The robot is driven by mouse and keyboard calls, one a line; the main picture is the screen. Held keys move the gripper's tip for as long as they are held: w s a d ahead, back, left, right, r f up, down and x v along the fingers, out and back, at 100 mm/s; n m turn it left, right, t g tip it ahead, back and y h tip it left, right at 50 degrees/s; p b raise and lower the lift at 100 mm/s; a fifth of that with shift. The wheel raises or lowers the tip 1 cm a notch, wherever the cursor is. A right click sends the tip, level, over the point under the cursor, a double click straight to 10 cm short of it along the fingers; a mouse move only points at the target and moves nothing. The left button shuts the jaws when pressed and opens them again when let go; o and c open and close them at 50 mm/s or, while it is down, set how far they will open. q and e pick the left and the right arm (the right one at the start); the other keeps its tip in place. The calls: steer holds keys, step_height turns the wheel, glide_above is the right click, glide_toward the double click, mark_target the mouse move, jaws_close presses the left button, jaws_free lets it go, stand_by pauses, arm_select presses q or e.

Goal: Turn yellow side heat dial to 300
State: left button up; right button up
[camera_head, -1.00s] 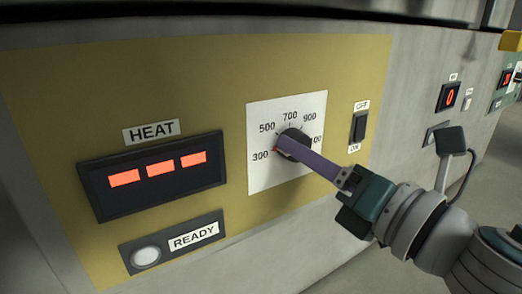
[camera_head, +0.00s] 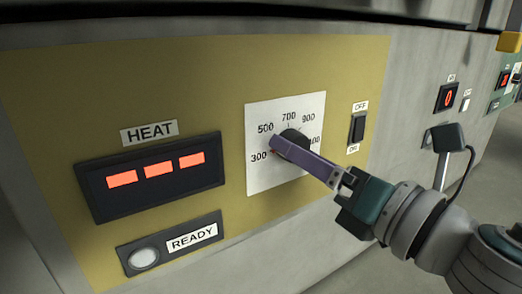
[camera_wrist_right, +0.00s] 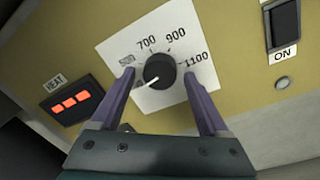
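The black round heat dial (camera_head: 295,134) sits on a white scale plate (camera_head: 262,182) on the yellow panel. A small red mark shows beside the 300 label at its left edge. In the right wrist view the dial (camera_wrist_right: 160,68) shows a white pointer line aimed lower left; the 300 label is hidden by a finger. My right gripper (camera_head: 290,148) has purple fingers in front of the dial. In the wrist view the right gripper (camera_wrist_right: 159,76) is open, one finger on each side of the dial with gaps between. My left gripper is not in view.
The HEAT display (camera_head: 155,175) shows three red dashes. Below it is a READY lamp (camera_head: 145,258), pale. An OFF/ON switch (camera_head: 357,127) is right of the dial.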

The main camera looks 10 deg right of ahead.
steer(key=v, duration=1)
stand_by(0.4)
